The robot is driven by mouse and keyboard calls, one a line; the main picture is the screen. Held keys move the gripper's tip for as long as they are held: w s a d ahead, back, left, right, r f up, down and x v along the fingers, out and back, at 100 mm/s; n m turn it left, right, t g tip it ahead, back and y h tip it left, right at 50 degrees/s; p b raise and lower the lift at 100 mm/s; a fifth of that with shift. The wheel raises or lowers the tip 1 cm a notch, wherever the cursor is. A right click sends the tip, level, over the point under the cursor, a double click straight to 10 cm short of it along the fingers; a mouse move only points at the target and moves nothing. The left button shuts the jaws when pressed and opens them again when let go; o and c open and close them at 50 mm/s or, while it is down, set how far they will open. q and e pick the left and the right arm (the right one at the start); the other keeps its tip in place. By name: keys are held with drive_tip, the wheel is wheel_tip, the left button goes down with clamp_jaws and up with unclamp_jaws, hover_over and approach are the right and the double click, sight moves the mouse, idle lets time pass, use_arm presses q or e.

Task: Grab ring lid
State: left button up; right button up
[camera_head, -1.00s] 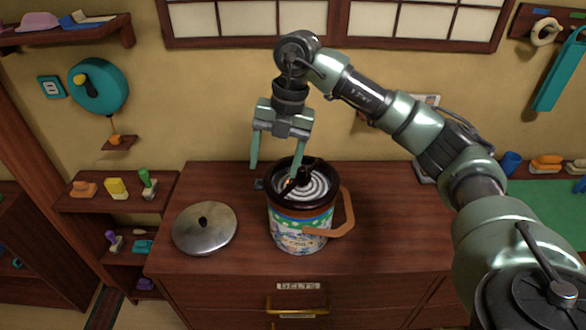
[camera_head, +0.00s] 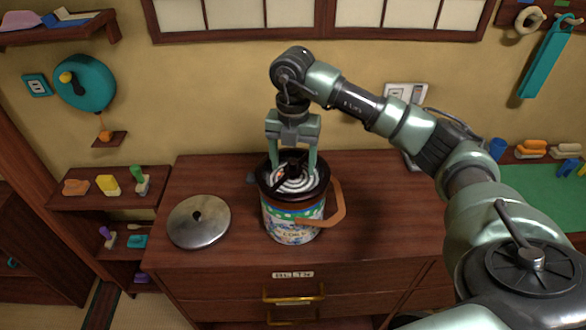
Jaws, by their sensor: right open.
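A canister (camera_head: 290,228) with a coloured printed side and a brown handle stands on the wooden cabinet. Its top has a dark ring lid (camera_head: 268,188), with a black bar across the opening. A white spiral (camera_head: 295,183) shows inside the ring. My right gripper (camera_head: 291,167) points down over the canister top, open, with one finger on each side of the black bar's raised part. I cannot tell whether the fingers touch it. A round silver lid (camera_head: 199,222) with a dark centre lies flat on the cabinet left of the canister. My left gripper is not in view.
The cabinet top (camera_head: 385,215) is clear right of the canister. A wall shelf (camera_head: 110,192) with small coloured objects is at the left. A green surface (camera_head: 540,195) with several objects is at the right. The wall is close behind.

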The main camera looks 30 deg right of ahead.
drive_tip(key=c, duration=1.4)
drive_tip(key=shift+c, duration=0.2)
drive_tip(key=shift+r, duration=0.15)
